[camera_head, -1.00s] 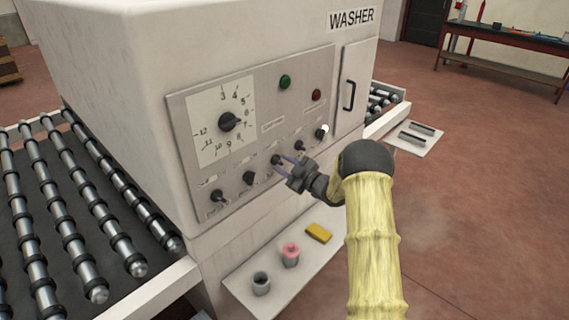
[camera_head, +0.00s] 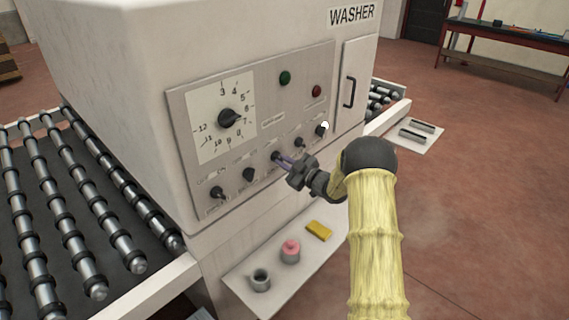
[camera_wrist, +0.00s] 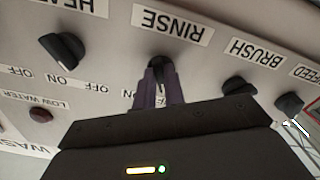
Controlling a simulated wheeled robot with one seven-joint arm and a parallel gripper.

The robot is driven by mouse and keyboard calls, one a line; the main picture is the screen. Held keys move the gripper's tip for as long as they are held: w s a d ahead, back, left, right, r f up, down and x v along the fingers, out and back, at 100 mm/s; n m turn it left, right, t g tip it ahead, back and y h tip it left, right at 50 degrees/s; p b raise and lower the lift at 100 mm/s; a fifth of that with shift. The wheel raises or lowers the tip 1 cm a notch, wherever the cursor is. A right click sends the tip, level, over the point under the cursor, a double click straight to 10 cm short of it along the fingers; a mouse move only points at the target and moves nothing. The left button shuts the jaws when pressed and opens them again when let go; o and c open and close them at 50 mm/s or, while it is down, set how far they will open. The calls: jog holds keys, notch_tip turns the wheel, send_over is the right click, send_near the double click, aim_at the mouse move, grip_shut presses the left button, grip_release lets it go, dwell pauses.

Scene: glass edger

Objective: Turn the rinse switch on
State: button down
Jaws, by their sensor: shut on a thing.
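The rinse switch (camera_wrist: 158,63) is a small black knob below the upside-down RINSE label (camera_wrist: 171,24) in the wrist view. In the head view it is the middle one in the lower row of knobs (camera_head: 275,155), on the washer's grey panel. My gripper (camera_wrist: 160,80) has its two purple fingers closed around the knob, one on each side; it also shows in the head view (camera_head: 282,159). The fingers partly hide the knob and its ON and OFF marks, so I cannot tell which way it points.
The heater knob (camera_wrist: 66,50) and brush knob (camera_wrist: 239,88) flank the rinse switch closely. A large dial (camera_head: 230,118), a green button (camera_head: 285,78) and a red lamp (camera_head: 316,91) sit above. A shelf (camera_head: 243,277) with cups and a yellow block juts out below.

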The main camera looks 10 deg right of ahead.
jog(key=shift+m+b, duration=0.3)
jog(key=shift+m, duration=0.8)
jog(key=shift+d+m, duration=0.1)
jog(key=shift+m, duration=1.7)
jog(key=m, duration=0.4)
jog(key=m+p, duration=0.1)
jog(key=m, duration=0.1)
jog(key=shift+s+a+m, duration=0.15)
jog(key=shift+a+m, duration=0.1)
jog(key=shift+m, duration=0.15)
jog(key=c, duration=1.5)
grip_release()
